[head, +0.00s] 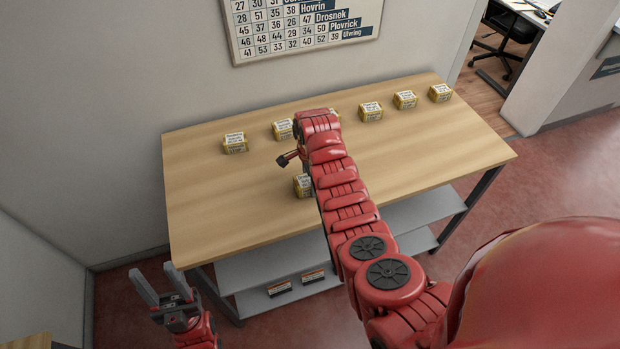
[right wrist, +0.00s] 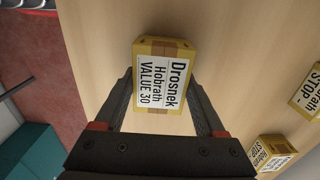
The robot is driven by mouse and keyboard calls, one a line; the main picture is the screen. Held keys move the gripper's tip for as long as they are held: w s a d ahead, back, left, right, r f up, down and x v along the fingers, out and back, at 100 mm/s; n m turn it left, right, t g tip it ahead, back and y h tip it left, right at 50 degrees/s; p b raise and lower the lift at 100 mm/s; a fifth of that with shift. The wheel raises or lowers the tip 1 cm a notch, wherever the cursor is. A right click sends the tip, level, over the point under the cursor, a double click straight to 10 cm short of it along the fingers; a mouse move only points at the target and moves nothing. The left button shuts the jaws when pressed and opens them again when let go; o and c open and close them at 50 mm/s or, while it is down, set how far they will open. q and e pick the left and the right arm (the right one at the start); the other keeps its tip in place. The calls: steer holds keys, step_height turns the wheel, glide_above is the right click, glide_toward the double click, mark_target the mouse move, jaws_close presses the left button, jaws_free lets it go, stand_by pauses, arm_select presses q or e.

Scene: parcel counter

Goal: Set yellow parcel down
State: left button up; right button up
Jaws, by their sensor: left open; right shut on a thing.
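A yellow parcel (right wrist: 161,78) with a white label reading "Drosnek Hobrath VALUE 30" lies between the fingers of my right gripper (right wrist: 161,92), which is shut on it. In the head view the same parcel (head: 302,186) shows over the middle of the wooden table (head: 230,200), partly hidden by my right arm. I cannot tell whether the parcel touches the tabletop. My left gripper (head: 155,283) is open and empty, low in front of the table's left end.
Several similar yellow parcels stand in a row along the table's back, including one at the left (head: 235,143) and one at the far right (head: 440,93). The left front and right parts of the tabletop are clear. A grey shelf (head: 400,218) runs below.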

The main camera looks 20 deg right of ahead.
steer(key=shift+f, duration=0.1)
steer(key=shift+f, duration=0.15)
steer(key=o, duration=1.5)
